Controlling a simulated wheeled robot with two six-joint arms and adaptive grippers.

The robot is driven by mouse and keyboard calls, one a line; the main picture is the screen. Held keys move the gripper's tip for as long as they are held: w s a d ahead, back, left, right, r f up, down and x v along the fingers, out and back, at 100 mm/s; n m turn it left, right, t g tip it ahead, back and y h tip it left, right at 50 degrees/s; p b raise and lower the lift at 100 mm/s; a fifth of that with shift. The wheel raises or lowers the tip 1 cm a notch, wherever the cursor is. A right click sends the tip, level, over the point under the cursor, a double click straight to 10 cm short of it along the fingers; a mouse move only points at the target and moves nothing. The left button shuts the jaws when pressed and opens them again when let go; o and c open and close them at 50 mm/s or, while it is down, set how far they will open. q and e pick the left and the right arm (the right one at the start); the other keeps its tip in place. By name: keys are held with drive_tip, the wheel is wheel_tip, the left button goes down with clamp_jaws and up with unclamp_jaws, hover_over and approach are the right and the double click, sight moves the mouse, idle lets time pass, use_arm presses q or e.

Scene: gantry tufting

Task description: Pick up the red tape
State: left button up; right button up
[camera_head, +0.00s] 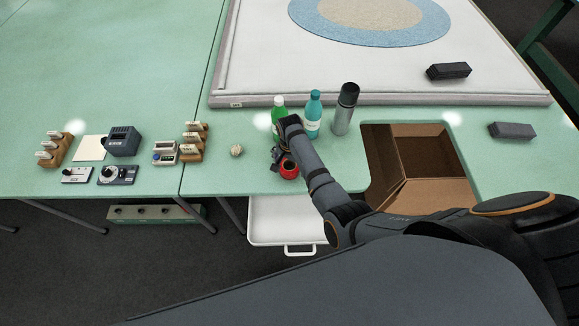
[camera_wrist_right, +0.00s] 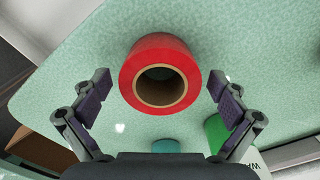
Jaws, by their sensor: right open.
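The red tape (camera_head: 289,167) lies on the green table near its front edge, partly covered by my right gripper in the head view. In the right wrist view the red tape (camera_wrist_right: 160,75) shows as a roll with a brown core, its hole facing the camera. My right gripper (camera_head: 279,160) is open close to the tape. In the right wrist view the two fingers of my right gripper (camera_wrist_right: 160,92) stand apart on either side of the roll, with a gap on each side. My left gripper is in neither view.
A green bottle (camera_head: 279,106), a teal bottle (camera_head: 313,112) and a steel flask (camera_head: 345,110) stand just behind the tape. A small pale ball (camera_head: 236,150) lies to its left. An open cardboard box (camera_head: 429,190) sits in a table cutout at right. A white tray (camera_head: 270,222) is below the edge.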

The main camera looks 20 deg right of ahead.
drive_tip(key=c, duration=1.3)
